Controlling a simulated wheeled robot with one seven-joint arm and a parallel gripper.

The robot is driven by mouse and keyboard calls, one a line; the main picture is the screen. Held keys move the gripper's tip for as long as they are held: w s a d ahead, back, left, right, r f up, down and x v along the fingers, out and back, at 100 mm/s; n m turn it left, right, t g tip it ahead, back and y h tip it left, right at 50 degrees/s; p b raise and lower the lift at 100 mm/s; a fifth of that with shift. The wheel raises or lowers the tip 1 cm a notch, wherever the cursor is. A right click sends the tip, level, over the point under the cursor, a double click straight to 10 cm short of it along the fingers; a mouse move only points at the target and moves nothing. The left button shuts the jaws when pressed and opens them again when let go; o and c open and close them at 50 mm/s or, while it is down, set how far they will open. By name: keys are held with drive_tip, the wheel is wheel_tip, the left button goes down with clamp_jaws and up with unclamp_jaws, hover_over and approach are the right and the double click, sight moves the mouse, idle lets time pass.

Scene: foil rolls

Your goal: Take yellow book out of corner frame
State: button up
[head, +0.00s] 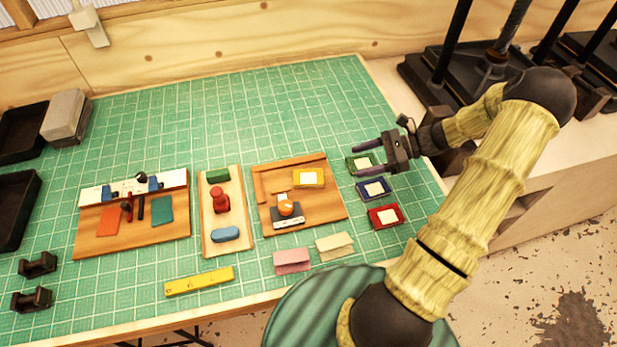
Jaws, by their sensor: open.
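The yellow book (309,178) lies flat on a wooden board with raised strips along its back and left edges, the corner frame (262,188). It has a pale label on its cover and sits toward the back right of that board. My gripper (366,157) is open and empty, to the right of the board and the yellow book. Its fingers point left and hover around the green book (352,164), partly covering it. I cannot tell how high above the mat the fingers are.
A blue book (361,188) and a red book (386,227) lie right of the board. An orange-topped stamp-like object (287,222) stands on the board in front of the yellow book. Pink (292,268) and cream (335,252) folded cards lie nearer. The green mat (270,110) behind is clear.

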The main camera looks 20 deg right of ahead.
drive_tip(key=p, duration=0.4)
approach(300, 177)
drive_tip(key=x, duration=0.2)
drive_tip(key=shift+a, duration=0.35)
drive_tip(key=shift+a+f, duration=0.25)
drive_tip(key=shift+a, duration=0.1)
drive_tip(key=p+x, duration=0.2)
drive_tip(key=x, duration=0.2)
drive_tip(key=shift+w+a, duration=0.2)
drive_tip(key=shift+w, duration=0.05)
drive_tip(key=shift+w+a+f+p, duration=0.1)
drive_tip(key=shift+a+f+p, duration=0.15)
drive_tip(key=shift+f+p, duration=0.05)
drive_tip(key=c, duration=0.8)
